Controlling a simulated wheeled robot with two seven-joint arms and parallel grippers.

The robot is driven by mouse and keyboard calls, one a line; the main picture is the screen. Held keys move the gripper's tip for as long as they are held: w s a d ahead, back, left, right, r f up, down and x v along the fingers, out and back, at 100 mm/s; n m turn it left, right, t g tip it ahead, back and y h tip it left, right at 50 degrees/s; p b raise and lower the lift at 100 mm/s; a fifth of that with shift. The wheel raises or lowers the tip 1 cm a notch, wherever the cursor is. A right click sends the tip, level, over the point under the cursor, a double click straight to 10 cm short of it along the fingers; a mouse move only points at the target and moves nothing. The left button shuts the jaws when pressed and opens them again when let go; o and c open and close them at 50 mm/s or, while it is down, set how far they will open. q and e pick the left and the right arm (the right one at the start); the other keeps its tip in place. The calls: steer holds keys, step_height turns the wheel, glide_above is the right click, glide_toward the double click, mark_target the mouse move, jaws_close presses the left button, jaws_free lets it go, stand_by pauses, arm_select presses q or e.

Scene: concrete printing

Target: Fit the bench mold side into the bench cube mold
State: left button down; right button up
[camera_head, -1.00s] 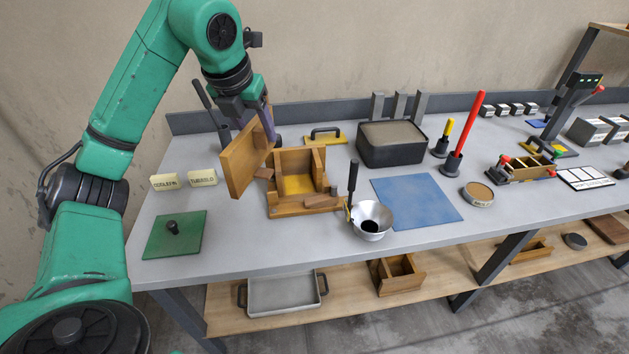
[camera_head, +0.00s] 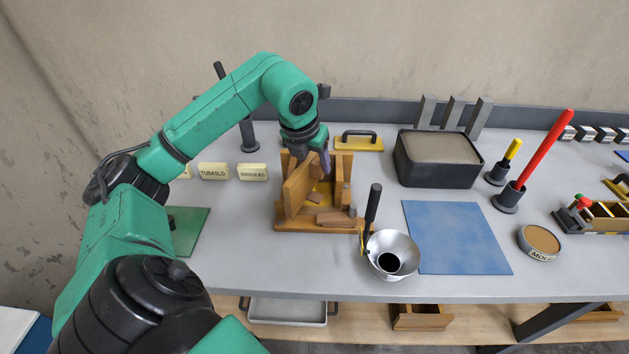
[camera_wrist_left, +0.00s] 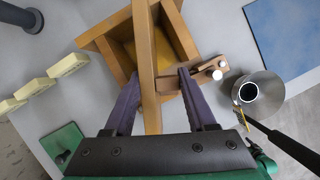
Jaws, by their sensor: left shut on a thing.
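My left gripper (camera_head: 316,163) is shut on the bench mold side (camera_head: 297,186), a flat wooden panel held upright. In the left wrist view the panel (camera_wrist_left: 145,55) runs between the two purple fingers (camera_wrist_left: 157,98). The bench cube mold (camera_head: 343,166) is a wooden box on a base with a yellow floor. The panel stands over the mold's left part, at an angle to its walls. I cannot tell whether it touches the base or sits in a slot. A small brown wooden clamp piece (camera_wrist_left: 203,77) shows beside the panel. My right gripper is out of view.
A metal funnel (camera_head: 402,247) and a black-handled tool (camera_head: 372,208) stand close to the mold's front right. Label blocks (camera_head: 213,171) and a green plate (camera_head: 190,231) lie to the left. A blue mat (camera_head: 457,237) and a dark tub (camera_head: 437,175) are to the right.

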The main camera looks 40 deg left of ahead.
mark_target(312, 176)
arm_select(q)
steer(key=f, duration=0.3)
steer(key=shift+s+f, duration=0.25)
steer(key=shift+f, duration=0.45)
steer(key=shift+w, duration=0.15)
steer(key=shift+f, duration=0.2)
steer(key=shift+c, duration=1.1)
jaws_free()
steer(key=shift+r, duration=0.1)
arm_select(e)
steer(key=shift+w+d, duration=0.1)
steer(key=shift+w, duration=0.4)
